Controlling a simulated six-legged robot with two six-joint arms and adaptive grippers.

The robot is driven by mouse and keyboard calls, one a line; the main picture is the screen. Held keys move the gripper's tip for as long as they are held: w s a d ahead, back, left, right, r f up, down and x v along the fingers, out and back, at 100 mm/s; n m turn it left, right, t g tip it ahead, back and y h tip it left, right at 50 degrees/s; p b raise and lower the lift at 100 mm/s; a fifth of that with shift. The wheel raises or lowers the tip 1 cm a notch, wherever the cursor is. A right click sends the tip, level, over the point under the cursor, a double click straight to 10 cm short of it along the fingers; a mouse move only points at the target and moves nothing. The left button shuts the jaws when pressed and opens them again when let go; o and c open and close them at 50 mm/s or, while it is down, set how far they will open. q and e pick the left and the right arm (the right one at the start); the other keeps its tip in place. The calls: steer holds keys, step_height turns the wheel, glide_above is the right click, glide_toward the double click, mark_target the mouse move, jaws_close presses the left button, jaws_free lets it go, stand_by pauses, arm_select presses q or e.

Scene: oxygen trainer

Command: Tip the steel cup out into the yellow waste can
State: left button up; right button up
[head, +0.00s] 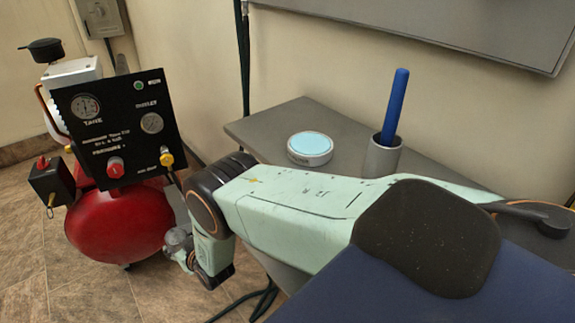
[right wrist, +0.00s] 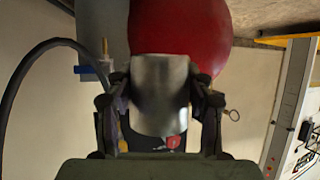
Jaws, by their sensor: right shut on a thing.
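The steel cup (right wrist: 160,88) shows in the right wrist view, between the two dark fingers of my right gripper (right wrist: 160,95), which is shut on it. A red rounded surface lies just beyond the cup. In the head view my right arm reaches left across the picture and bends down at its end. My right gripper (head: 180,250) is small there, low in front of the red tank, and the cup is hard to make out. I cannot tell the cup's tilt or what is in it. I see no yellow waste can in either view. My left gripper is not in view.
A red compressor tank (head: 115,225) with a black gauge panel (head: 118,125) stands at the left. A grey table (head: 262,128) behind my arm holds a round white-and-blue disc (head: 310,148) and a grey cylinder (head: 383,158) with a blue rod (head: 395,105). Tiled floor shows at bottom left.

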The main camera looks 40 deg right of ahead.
steer(key=w+d+r+m+g+h, duration=0.1)
steer(key=d+r+m+g+h, duration=0.1)
steer(key=d+r+m+h, duration=0.4)
steer(key=w+d+r+m+g+h, duration=0.1)
steer(key=d+r+m+g+h, duration=0.15)
steer(key=d, duration=0.55)
steer(key=s+d+r+m+g+h+b, duration=0.1)
steer(key=s+d+r+m+g+h, duration=0.1)
steer(key=s+m+g, duration=0.3)
steer(key=s+d+r+m+g+h+b, duration=0.1)
steer(key=s+d+r+m+g+h, duration=0.1)
steer(key=s+m+g, duration=0.3)
steer(key=shift+s+m+h, duration=0.45)
steer(key=shift+s+m, duration=0.2)
steer(key=shift+s, duration=0.35)
